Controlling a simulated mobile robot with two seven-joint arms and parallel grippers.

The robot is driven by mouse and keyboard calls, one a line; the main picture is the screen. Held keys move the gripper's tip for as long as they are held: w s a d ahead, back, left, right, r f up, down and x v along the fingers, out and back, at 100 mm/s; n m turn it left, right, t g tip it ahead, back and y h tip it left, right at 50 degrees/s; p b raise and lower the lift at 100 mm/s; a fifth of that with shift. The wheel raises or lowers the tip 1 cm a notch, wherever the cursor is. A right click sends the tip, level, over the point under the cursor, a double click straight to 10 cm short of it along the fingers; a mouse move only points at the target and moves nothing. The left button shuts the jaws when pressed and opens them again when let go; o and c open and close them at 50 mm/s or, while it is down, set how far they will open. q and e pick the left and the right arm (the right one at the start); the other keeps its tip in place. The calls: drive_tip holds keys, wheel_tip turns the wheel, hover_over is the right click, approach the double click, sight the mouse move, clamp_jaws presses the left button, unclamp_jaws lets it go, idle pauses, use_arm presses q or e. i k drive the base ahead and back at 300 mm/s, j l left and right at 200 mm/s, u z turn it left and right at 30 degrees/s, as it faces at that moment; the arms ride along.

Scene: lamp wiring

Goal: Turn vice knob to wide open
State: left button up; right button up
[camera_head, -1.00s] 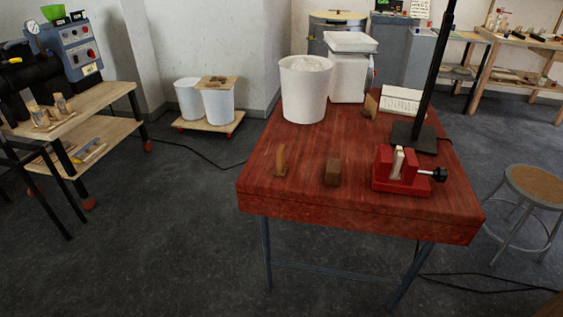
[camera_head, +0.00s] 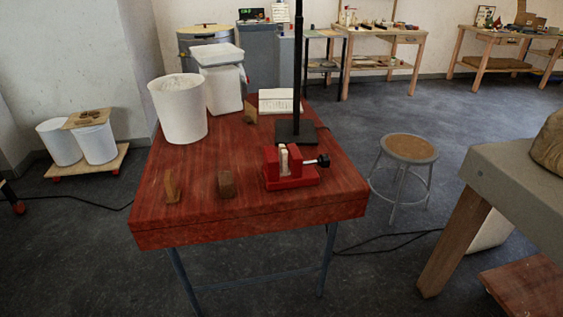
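A red vice (camera_head: 291,180) sits near the right front part of the red-brown wooden table (camera_head: 165,226). Its black knob (camera_head: 323,160) sticks out on the right side, on a short rod. A pale upright piece (camera_head: 284,160) stands between the jaws. I cannot tell how tightly the jaws close on it. Neither of my grippers is in the head view.
A black post on a square base (camera_head: 295,132) stands just behind the vice. Two small wooden pieces, one slim (camera_head: 172,187) and one blocky (camera_head: 226,184), lie to its left. A white bucket (camera_head: 180,110) stands farther back. A stool (camera_head: 409,149) and a grey-topped bench (camera_head: 505,170) are to the right.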

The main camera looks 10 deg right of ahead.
sight(324, 160)
drive_tip(key=l+u, duration=0.1)
drive_tip(key=l, duration=0.55)
drive_tip(key=l+u, duration=0.15)
drive_tip(key=l, duration=0.5)
drive_tip(key=l+u, duration=0.1)
drive_tip(key=l, duration=0.55)
drive_tip(key=k+l+u, duration=0.15)
drive_tip(key=l, duration=0.45)
